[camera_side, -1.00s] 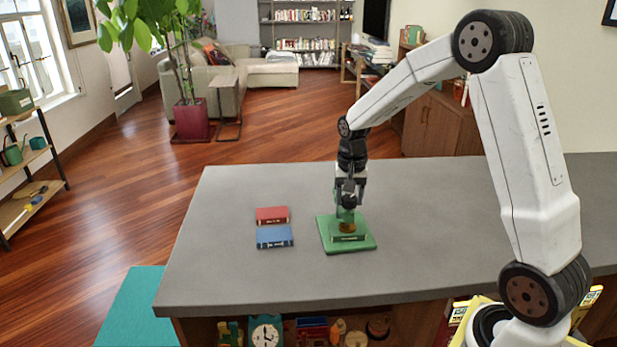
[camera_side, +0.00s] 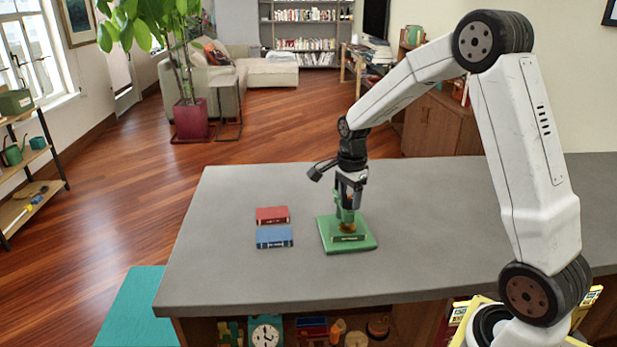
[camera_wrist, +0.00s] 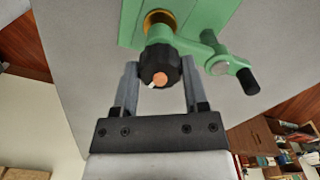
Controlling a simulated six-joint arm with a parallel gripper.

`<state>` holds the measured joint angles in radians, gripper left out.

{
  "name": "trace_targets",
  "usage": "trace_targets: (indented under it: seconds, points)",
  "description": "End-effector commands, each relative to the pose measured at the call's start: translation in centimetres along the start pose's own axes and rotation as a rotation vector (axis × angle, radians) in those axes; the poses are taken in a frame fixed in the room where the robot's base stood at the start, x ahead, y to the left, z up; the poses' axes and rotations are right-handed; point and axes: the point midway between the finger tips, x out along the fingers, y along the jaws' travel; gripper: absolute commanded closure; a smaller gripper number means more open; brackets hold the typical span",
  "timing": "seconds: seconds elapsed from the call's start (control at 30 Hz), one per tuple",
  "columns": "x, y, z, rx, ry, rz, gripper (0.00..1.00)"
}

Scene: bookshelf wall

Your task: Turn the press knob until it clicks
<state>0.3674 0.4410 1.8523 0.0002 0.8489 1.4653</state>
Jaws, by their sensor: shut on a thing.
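The green press (camera_side: 367,244) stands on the grey counter. In the wrist view its green body (camera_wrist: 200,15) carries a black ribbed knob (camera_wrist: 160,66) with an orange centre and a white mark. A green crank arm with a black handle (camera_wrist: 248,81) sticks out to the right of the knob there. My gripper (camera_wrist: 160,75) points down over the press, its two fingers on either side of the knob and shut on it. In the side view my gripper (camera_side: 350,190) hides most of the knob.
A red book (camera_side: 272,215) and a blue book (camera_side: 274,237) lie left of the press, apart from it. The grey counter (camera_side: 450,220) is clear to the right. Its front edge is near, with an open shelf of objects below.

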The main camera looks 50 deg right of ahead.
Motion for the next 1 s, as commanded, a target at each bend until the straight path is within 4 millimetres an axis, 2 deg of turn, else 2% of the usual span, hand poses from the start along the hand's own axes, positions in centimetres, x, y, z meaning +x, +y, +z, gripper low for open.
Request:
trace_targets:
  seconds: [0.33, 0.83, 0.87, 0.93, 0.97, 1.0]
  points:
    - [-0.17, -0.10, -0.03, 0.168, 0.001, -0.004, 1.00]
    - [-0.18, -0.11, -0.03, 0.193, 0.001, -0.005, 1.00]
    - [-0.18, -0.11, -0.03, 0.193, 0.001, -0.005, 0.37]
    - [-0.16, -0.10, -0.03, 0.192, 0.001, -0.004, 0.15]
    - [-0.15, -0.09, -0.03, 0.192, 0.001, -0.004, 0.08]
    - [-0.13, -0.08, -0.02, 0.192, 0.001, -0.003, 0.08]
